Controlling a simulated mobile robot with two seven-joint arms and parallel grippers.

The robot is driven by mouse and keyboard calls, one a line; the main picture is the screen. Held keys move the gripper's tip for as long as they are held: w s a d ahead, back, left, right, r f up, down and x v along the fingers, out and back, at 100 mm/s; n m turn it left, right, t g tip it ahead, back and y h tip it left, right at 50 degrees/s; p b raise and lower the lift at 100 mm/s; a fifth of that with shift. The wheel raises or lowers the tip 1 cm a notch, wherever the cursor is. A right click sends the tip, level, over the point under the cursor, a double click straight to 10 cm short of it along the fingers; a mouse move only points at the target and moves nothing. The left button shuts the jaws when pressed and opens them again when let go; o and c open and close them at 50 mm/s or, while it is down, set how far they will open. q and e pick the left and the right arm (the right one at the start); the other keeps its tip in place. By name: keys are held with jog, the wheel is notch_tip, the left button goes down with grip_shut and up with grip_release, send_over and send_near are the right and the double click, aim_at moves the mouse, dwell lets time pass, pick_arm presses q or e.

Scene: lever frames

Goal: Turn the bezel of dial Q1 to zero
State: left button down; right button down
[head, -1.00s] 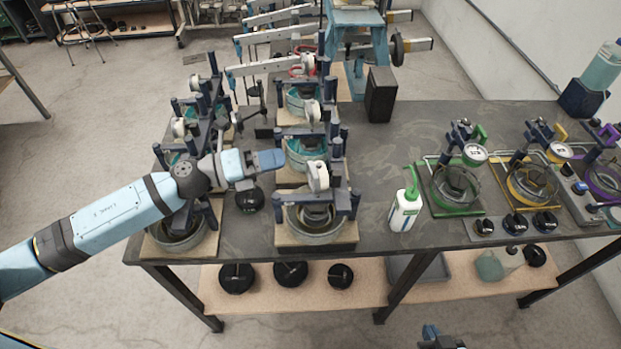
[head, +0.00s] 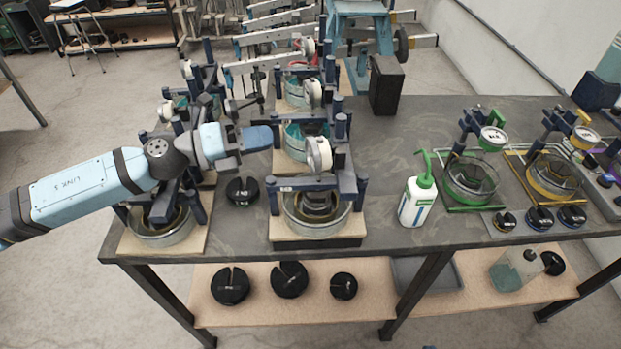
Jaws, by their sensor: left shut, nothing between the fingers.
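Several lever frames with round dial gauges stand in two columns on the dark table (head: 395,210). I cannot read the labels, so I cannot tell which dial is Q1. The nearest dial (head: 319,155) of the right column is seen almost edge-on, white with a grey rim, above a round metal bowl (head: 318,224). Another dial (head: 313,92) stands behind it. My left gripper (head: 266,138) reaches in from the left, shut and empty. Its blue tip points right, a short way left of the nearest dial and apart from it in the picture. My right gripper is not in view.
A white bottle with a green nozzle (head: 418,200) stands right of the frames. A black box (head: 384,85) stands behind it. Rigs with a green ring (head: 470,183) and a yellow ring (head: 553,181) stand at right. A slotted black weight (head: 242,190) lies between the columns.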

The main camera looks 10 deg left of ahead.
aim_at(313, 156)
pick_arm(q)
jog(key=p+x, duration=0.3)
jog(key=x, duration=0.2)
jog(key=shift+w+d+f+p, duration=0.2)
jog(key=shift+d+p, duration=0.05)
jog(key=shift+p, duration=0.15)
dwell(0.5)
jog(key=shift+d, duration=0.1)
